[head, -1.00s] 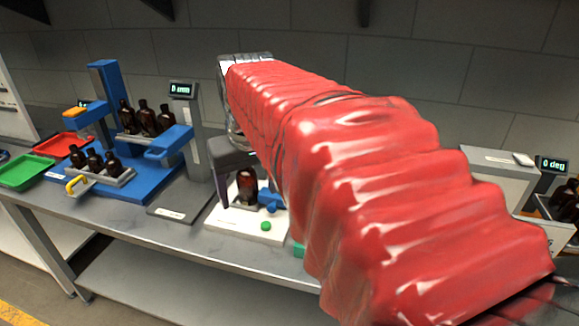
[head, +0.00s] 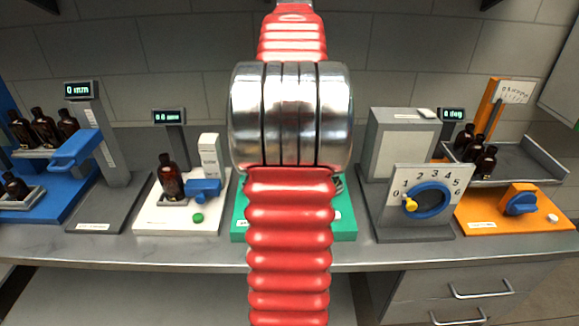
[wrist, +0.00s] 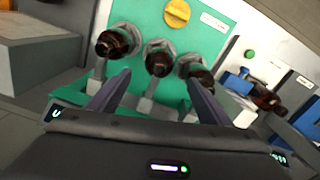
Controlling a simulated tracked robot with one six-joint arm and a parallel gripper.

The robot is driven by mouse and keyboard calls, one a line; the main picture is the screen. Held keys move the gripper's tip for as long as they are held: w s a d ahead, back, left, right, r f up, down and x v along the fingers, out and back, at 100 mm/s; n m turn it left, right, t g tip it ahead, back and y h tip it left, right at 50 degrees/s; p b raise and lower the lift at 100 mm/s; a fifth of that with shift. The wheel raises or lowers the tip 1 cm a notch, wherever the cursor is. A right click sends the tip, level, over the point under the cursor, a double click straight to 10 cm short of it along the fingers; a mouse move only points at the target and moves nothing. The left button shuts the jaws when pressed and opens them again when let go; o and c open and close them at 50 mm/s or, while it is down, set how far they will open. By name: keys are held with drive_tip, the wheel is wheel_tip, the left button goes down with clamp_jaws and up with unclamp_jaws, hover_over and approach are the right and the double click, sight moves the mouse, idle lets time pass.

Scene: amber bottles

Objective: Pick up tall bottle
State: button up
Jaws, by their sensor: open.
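Several amber bottles are in view, and I cannot tell which is the tall one. In the wrist view, a left bottle (wrist: 115,42), a middle bottle (wrist: 158,62) and a right bottle (wrist: 196,74) stand in a row in grey holders on a green station (wrist: 205,45), seen from above. My gripper (wrist: 160,82) is open and empty, its two dark fingers spread toward this row, with the middle bottle between them in the picture. In the head view, my red-sleeved arm hides the gripper and these bottles; only the edges of the green station (head: 240,226) show.
A white station (head: 160,222) with one bottle (head: 170,180) stands left of the green one. A grey dial station (head: 428,202) stands right, then an orange station (head: 490,225) with bottles (head: 485,160). A blue stand (head: 60,200) with bottles is far left.

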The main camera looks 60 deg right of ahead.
idle(0.3)
drive_tip(key=shift+f, duration=4.35)
drive_tip(key=shift+w+d+f, duration=0.1)
drive_tip(key=shift+f, duration=2.5)
drive_tip(key=shift+c, duration=0.3)
drive_tip(key=c, duration=1.2)
